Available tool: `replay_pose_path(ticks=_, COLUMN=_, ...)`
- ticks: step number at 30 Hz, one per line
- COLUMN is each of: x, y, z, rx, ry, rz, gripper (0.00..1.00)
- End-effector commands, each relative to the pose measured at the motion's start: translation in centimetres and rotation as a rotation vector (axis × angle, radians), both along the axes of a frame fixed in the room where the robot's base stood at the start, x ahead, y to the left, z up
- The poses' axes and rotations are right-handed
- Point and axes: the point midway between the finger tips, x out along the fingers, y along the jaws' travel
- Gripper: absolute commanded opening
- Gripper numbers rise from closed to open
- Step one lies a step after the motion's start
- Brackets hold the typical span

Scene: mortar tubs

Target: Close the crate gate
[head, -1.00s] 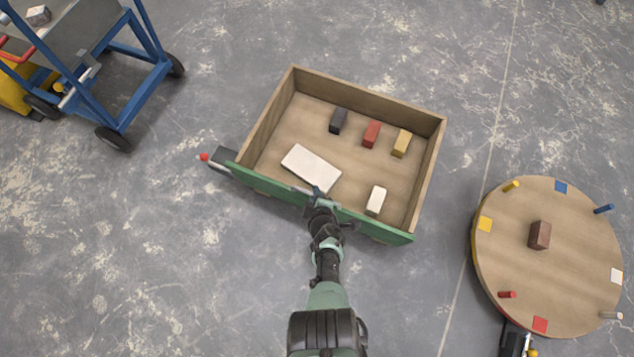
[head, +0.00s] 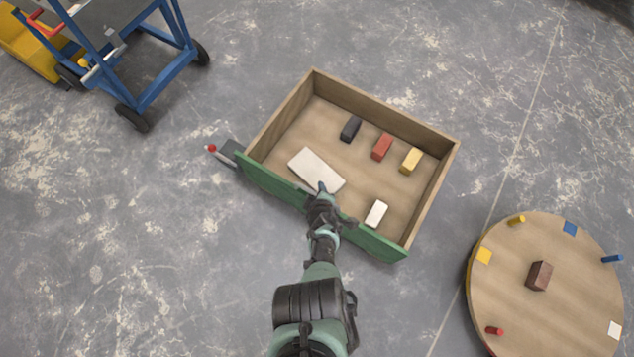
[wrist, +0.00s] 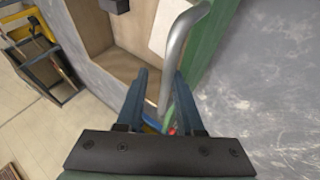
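The wooden crate (head: 385,102) stands on the floor with its green gate (head: 375,241) along the near side. The gate stands upright close to the crate's front edge; I cannot tell whether it is fully home. A latch-like grey piece with a red knob (head: 212,148) sits by the gate's left end. My gripper (head: 322,188) is at the top of the gate, near its middle. In the wrist view my gripper (wrist: 161,72) has its fingers apart on either side of a bent grey handle bar (wrist: 178,42). A gap shows beside the bar.
Inside the crate lie a white slab (head: 316,169), a black block (head: 350,128), a red block (head: 382,146), a yellow block (head: 411,159) and a small white block (head: 376,213). A round wooden table (head: 510,260) stands right, a blue cart (head: 150,92) upper left. Floor before the gate is clear.

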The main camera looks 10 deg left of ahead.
Motion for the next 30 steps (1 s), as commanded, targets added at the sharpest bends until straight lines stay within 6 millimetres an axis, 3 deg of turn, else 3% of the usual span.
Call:
replay_pose_path(ticks=13, x=-0.6, y=0.0, z=0.5, rx=0.000, ry=0.004, rz=0.004, gripper=0.45)
replay_pose_path(ticks=30, x=-4.9, y=-1.6, z=6.5, rx=0.001, ry=0.004, rz=0.001, gripper=0.45)
